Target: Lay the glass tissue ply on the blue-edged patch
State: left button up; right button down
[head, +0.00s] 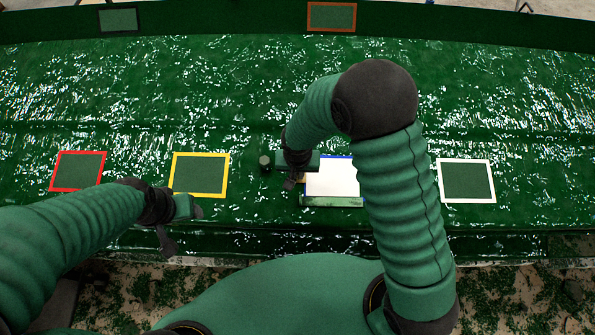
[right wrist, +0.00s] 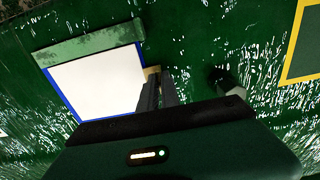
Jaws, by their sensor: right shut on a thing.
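The white glass tissue ply (head: 330,176) lies over the blue-edged patch (head: 340,157), with blue border showing along its far edge. In the right wrist view the white ply (right wrist: 98,85) shows with the blue edging (right wrist: 60,96) beside it. My right gripper (head: 293,181) is at the ply's left side. Its dark fingers (right wrist: 158,90) are shut on a small tan tab (right wrist: 151,72) at the ply's edge. Whether the ply is flat everywhere cannot be told. My left gripper (head: 166,240) hangs near the mould's front edge, apart from the ply; its jaw opening is unclear.
A green bar (head: 331,201) lies along the ply's near edge. A short dark green peg (head: 265,161) stands left of the right gripper. Red (head: 78,153), yellow (head: 200,154) and white (head: 467,161) edged patches lie on the glossy green mould. Orange and black edged patches are at the back.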

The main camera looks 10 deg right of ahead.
jog(key=c, duration=1.5)
grip_release()
jog(key=o, duration=0.6)
jog(key=shift+c, duration=0.2)
jog(key=r+p, duration=0.1)
jog(key=r, duration=0.1)
jog(key=r+p, duration=0.2)
jog(key=s+r+p, duration=0.1)
jog(key=r+p, duration=0.1)
jog(key=r, duration=0.1)
jog(key=shift+a, duration=0.1)
